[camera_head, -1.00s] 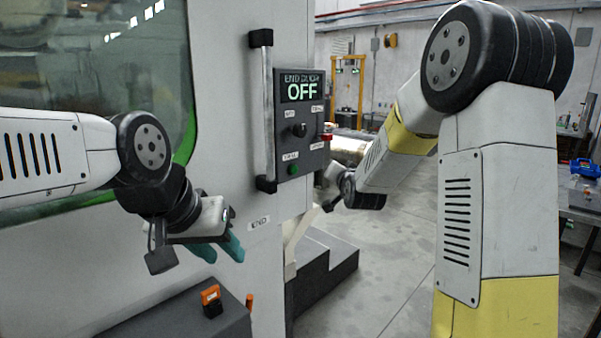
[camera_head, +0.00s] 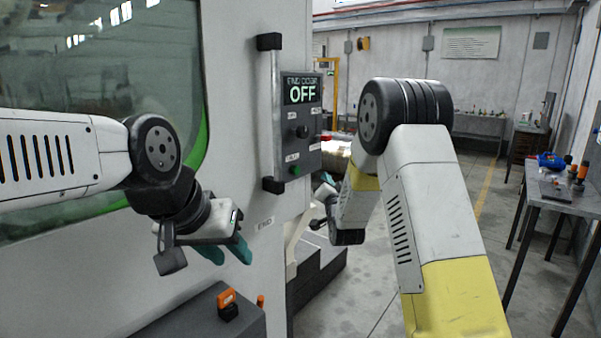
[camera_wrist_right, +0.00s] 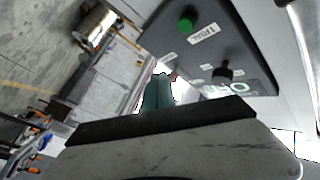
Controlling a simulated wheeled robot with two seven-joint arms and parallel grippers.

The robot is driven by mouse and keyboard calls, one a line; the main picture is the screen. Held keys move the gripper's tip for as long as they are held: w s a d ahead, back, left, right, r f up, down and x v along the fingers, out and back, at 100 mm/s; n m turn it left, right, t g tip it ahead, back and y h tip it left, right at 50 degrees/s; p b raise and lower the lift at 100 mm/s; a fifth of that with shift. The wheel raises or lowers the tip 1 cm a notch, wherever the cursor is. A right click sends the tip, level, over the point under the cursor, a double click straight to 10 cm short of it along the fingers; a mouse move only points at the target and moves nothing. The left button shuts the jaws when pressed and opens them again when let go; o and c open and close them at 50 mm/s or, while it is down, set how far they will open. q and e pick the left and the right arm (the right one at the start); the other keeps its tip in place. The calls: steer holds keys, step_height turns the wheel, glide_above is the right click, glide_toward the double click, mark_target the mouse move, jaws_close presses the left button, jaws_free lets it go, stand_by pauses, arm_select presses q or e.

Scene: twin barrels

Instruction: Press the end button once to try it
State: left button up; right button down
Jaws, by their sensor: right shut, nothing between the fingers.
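The grey control panel (camera_head: 312,152) stands on the machine's end face. Its screen (camera_head: 302,90) reads END DOOR OFF. Below are a black knob (camera_head: 302,131) and a green button (camera_head: 295,170). A red button (camera_head: 326,137) shows at its right edge. The right wrist view shows the green button (camera_wrist_right: 186,25) beside a label reading TRIAL, and the knob (camera_wrist_right: 223,70). My right gripper (camera_wrist_right: 157,90) is shut and empty, apart from the green button; in the head view it is mostly hidden behind my arm. My left gripper (camera_head: 225,252) is open and empty, left of the panel.
A vertical handle bar (camera_head: 276,115) stands just left of the panel. An END label (camera_head: 265,223) is below it. A dark ledge with an orange-topped switch (camera_head: 227,303) is at the lower left. Dark steps (camera_head: 318,268) stand below the panel. A table (camera_head: 560,198) is far right.

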steer(key=w+a, duration=0.5)
steer(key=a, duration=0.1)
steer(key=shift+a, duration=0.4)
steer(key=shift+a, duration=0.15)
stand_by(1.8)
steer(key=shift+w+a, duration=0.2)
steer(key=shift+w+a, duration=0.35)
steer(key=shift+a, duration=0.15)
stand_by(0.8)
stand_by(0.4)
steer(key=shift+s+d, duration=0.65)
steer(key=shift+d, duration=0.15)
steer(key=shift+s+d, duration=0.75)
steer(key=shift+d, duration=0.3)
steer(key=shift+s+d, duration=0.7)
steer(key=shift+d, duration=0.3)
